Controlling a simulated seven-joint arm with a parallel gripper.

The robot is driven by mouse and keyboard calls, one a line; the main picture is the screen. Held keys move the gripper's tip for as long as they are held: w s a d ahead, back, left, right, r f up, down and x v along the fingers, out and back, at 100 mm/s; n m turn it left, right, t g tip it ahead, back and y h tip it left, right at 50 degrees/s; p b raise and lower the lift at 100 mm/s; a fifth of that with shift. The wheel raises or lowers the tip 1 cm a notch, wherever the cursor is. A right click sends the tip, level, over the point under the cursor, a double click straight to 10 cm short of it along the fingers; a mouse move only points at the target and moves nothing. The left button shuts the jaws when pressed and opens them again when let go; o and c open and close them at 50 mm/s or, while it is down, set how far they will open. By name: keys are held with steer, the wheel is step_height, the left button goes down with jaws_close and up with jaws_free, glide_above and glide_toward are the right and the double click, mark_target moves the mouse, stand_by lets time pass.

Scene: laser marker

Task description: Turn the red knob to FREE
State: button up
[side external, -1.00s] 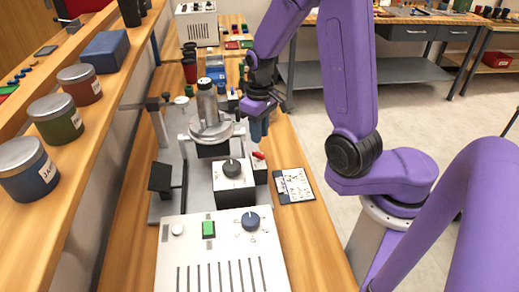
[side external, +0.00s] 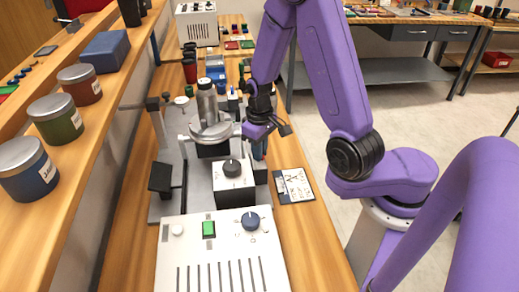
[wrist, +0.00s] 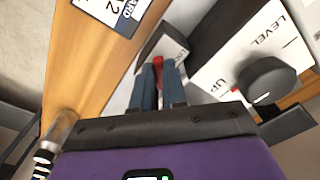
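The red knob (wrist: 150,46) shows in the wrist view as a red bar on a small light-grey box (wrist: 176,52), just beyond my fingertips. Its lower end runs into the narrow gap between the fingers. My gripper (wrist: 159,68) has two blue fingers pointing down at the knob, close together. I cannot tell whether they grip it or only stand around it. In the side view my gripper (side external: 259,152) is low over the small box, right of the white box, and hides the red knob. No FREE label is readable.
A white box with a black LEVEL knob (wrist: 269,80) stands right beside the fingers; it also shows in the side view (side external: 233,168). A printed card (side external: 294,186) lies on the bench to the right. A control panel (side external: 222,250) is nearer the camera, and a metal cylinder (side external: 207,103) stands behind.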

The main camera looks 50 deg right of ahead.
jaws_close()
steer(key=m, duration=0.4)
steer(key=shift+a+m, duration=0.1)
steer(key=shift+m, duration=2.5)
steer(key=shift+w, duration=0.1)
steer(key=shift+o, duration=2.1)
jaws_free()
step_height(320, 180, up, 18)
steer(key=shift+f, duration=0.25)
